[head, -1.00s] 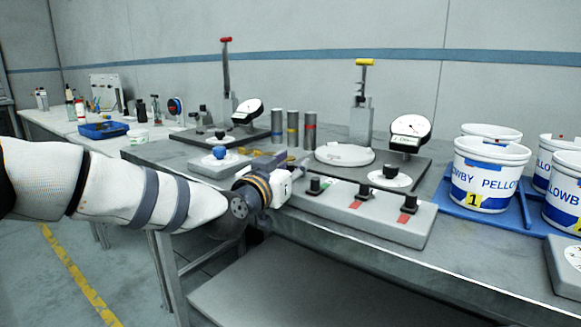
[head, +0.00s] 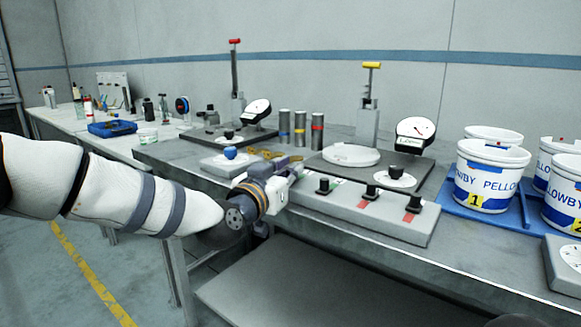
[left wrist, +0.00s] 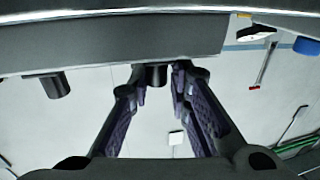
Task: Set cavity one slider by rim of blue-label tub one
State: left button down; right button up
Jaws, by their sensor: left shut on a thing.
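Blue-label tub one (head: 487,183) is white with a blue band and a yellow 1. It stands upright on a blue tray (head: 520,212) at the right, its rim (head: 493,151) facing up. The grey slider box (head: 350,212) at the table's front edge has three black knobs showing, the nearest to my gripper being this one (head: 324,186). My left gripper (head: 290,174) is at the box's left end. In the left wrist view my fingers (left wrist: 160,78) are shut on a black slider knob (left wrist: 156,74), with another knob (left wrist: 47,85) to its left. My right gripper is out of view.
Behind the box are a white round plate (head: 351,155), a dial gauge (head: 415,130) and a yellow-topped stand (head: 369,110). A blue knob (head: 230,152) on a grey block is close behind my left gripper. More tubs (head: 567,190) crowd the right.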

pick_arm(q)
jog(key=c, duration=1.6)
grip_release()
jog(key=shift+d, duration=0.2)
jog(key=v, duration=1.2)
jog(key=s+a+f+n+g+y+p, duration=0.15)
jog(key=s+f+g, duration=0.35)
jog(key=s+f, duration=0.65)
jog(key=s+a+f+n+g+y+p, duration=0.15)
jog(key=s+f+g, duration=0.4)
jog(key=f, duration=1.05)
jog(key=s+a+f+g+y+p, duration=0.1)
jog(key=s+a, duration=0.3)
jog(key=s, duration=0.7)
jog(key=s+a+f+n+g+y, duration=0.1)
jog(key=s+a+f+g+y, duration=0.1)
jog(key=s, duration=1)
jog(key=s+a+f+n+g+y+p, duration=0.1)
jog(key=s+a+f+g, duration=0.2)
jog(key=s, duration=0.8)
jog(key=shift+s+a+f+g+y+p, duration=0.1)
jog(key=shift+a+g+y+p, duration=0.1)
jog(key=shift+a+g, duration=0.65)
jog(key=shift+s+a+g+y+p, duration=0.15)
jog(key=shift+a+g, duration=0.15)
jog(key=shift+a, duration=1.1)
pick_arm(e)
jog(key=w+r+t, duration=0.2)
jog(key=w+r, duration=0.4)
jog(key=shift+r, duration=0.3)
